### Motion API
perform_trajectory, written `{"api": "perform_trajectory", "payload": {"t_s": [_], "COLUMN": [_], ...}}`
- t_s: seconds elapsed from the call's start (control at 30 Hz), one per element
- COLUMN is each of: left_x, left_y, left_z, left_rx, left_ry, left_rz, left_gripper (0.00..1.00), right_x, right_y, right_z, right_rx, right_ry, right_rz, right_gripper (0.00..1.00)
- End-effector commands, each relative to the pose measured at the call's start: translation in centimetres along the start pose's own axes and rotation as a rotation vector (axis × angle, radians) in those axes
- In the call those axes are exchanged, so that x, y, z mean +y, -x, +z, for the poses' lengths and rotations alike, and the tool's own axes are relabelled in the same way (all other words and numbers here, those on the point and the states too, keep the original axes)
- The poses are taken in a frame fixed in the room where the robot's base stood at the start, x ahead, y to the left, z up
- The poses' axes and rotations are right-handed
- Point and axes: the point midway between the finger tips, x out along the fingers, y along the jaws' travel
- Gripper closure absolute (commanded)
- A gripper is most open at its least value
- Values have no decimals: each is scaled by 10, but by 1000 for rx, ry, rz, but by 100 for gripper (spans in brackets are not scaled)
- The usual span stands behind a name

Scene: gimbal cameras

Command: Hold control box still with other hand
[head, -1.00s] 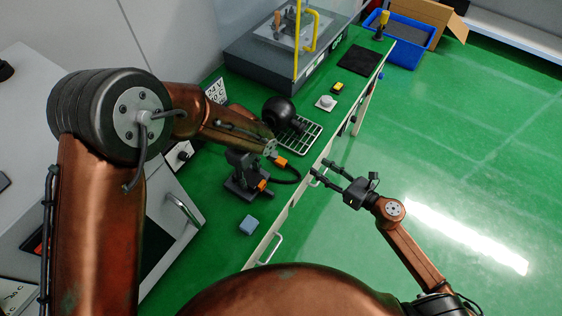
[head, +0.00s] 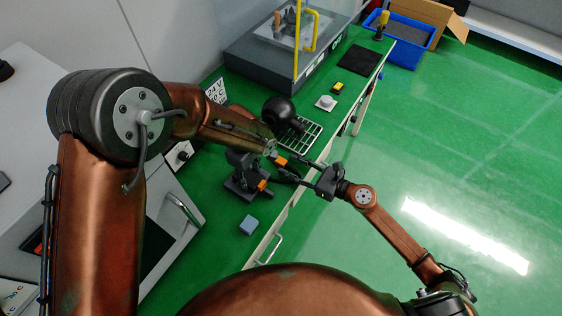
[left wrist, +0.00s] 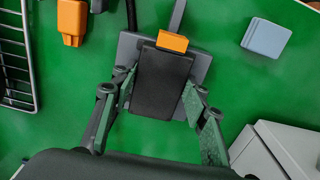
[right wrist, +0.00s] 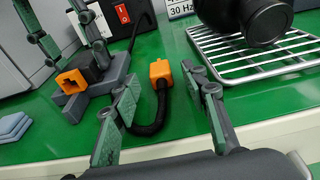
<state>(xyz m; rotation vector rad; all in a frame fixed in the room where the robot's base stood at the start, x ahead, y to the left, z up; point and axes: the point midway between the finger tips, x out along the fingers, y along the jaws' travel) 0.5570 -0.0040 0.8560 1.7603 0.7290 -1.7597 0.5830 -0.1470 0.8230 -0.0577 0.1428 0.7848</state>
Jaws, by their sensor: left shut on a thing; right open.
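The dark control box (head: 243,182) stands on the green bench top, with an orange socket (head: 262,185) on one side. It also shows in the left wrist view (left wrist: 162,82). My left gripper (head: 240,158) is shut on the box, one finger on each side in the left wrist view. An orange plug (right wrist: 160,70) on a black cable (right wrist: 150,118) lies on the bench beside the box, apart from the socket. My right gripper (right wrist: 160,84) is open, its fingers pointing toward the plug from the bench's front edge; I see no contact with the plug.
A wire rack (right wrist: 252,58) with a round black object (right wrist: 245,20) stands close beside the plug. A small blue block (head: 249,225) lies near the front. A white drawer unit (left wrist: 275,155) is close to my left gripper. Open floor lies right of the bench.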

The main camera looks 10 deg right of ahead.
Motion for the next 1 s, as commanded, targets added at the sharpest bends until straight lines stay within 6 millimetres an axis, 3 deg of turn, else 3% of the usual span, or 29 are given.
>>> {"api": "perform_trajectory", "payload": {"t_s": [0.3,0.7,1.0], "left_x": [0,0,0], "left_y": [0,0,0], "left_z": [0,0,0], "left_rx": [0,0,0], "left_ry": [0,0,0], "left_rz": [0,0,0], "left_gripper": [82,82,82], "right_x": [0,0,0], "right_y": [-32,-37,-37], "right_z": [0,0,0], "right_rx": [0,0,0], "right_ry": [2,1,1], "right_rz": [0,-1,-1], "right_gripper": [59,59,79]}}
